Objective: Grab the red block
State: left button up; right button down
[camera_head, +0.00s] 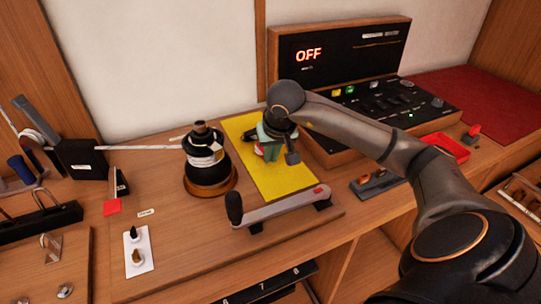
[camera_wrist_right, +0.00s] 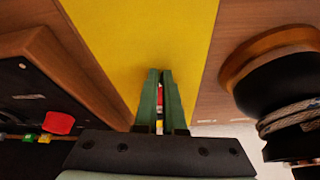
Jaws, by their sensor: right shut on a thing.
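My right gripper (camera_head: 268,152) points down over the yellow mat (camera_head: 276,182), with its green fingers closed together. In the right wrist view the fingers (camera_wrist_right: 161,76) are closed with the yellow mat behind them. A small part of the red block (camera_wrist_right: 160,89) shows in the narrow gap between the fingers. My left gripper is not in view.
A dark spool (camera_head: 207,165) stands left of the mat, and a grey crank bar (camera_head: 280,208) lies in front. A black control console (camera_head: 385,108) with an "OFF" display is behind and right. A red tray (camera_head: 446,146) lies right of my arm.

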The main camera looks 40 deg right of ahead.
jog(key=shift+r, duration=0.65)
jog(key=s+a+r+p, duration=0.1)
jog(key=s+a+r, duration=0.2)
jog(key=a+r, duration=0.2)
jog(key=s+a+r+p, duration=0.2)
jog(key=a+r, duration=0.4)
jog(key=a, duration=0.1)
jog(key=shift+s+a+r, duration=0.3)
jog(key=shift+s+a, duration=0.1)
